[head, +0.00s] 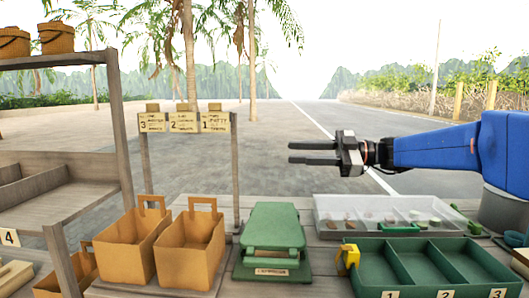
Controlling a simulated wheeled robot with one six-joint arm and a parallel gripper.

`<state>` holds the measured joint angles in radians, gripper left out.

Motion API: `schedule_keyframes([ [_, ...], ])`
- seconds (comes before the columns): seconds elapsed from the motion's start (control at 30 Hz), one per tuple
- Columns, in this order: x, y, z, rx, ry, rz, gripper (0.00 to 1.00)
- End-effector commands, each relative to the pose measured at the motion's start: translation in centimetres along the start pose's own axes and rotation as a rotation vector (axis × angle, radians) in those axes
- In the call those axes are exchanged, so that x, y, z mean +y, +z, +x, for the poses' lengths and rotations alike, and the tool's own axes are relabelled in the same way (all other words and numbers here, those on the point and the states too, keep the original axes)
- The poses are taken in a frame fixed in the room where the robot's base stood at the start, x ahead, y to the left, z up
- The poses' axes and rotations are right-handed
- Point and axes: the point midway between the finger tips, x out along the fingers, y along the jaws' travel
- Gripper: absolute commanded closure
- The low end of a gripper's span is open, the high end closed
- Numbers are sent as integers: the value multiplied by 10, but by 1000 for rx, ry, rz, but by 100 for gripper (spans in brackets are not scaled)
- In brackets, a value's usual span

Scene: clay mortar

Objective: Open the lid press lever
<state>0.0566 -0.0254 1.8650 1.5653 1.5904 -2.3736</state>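The green lid press (273,238) sits on the table at front centre, with a small label plate at its front. Its flat green top lies down over the base. I cannot make out the lever as a separate part. My gripper (291,153) is in the air above the table, behind and above the press, pointing left. Its two dark fingers are apart with nothing between them. It does not touch the press.
Two orange-brown baskets (190,248) stand left of the press, below a numbered sign rack (186,122). A clear tray (325,226) with small pieces lies to the right. A green numbered tray (364,283) and a yellow item (348,257) are at front right. A wooden shelf (118,130) rises at left.

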Motion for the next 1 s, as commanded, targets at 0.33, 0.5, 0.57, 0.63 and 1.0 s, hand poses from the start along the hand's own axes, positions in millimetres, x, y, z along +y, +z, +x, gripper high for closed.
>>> schedule_keyframes([
  [0.33, 1, 0, -57, -2, 3, 0, 69],
  [0.5, 1, 0, -73, -1, 3, 0, 69],
  [0.57, 0, 0, -76, 0, 2, 0, 69],
  [0.63, 0, 0, -78, 0, 1, 0, 69],
  [1.0, 0, 0, -79, 0, 0, 0, 90],
])
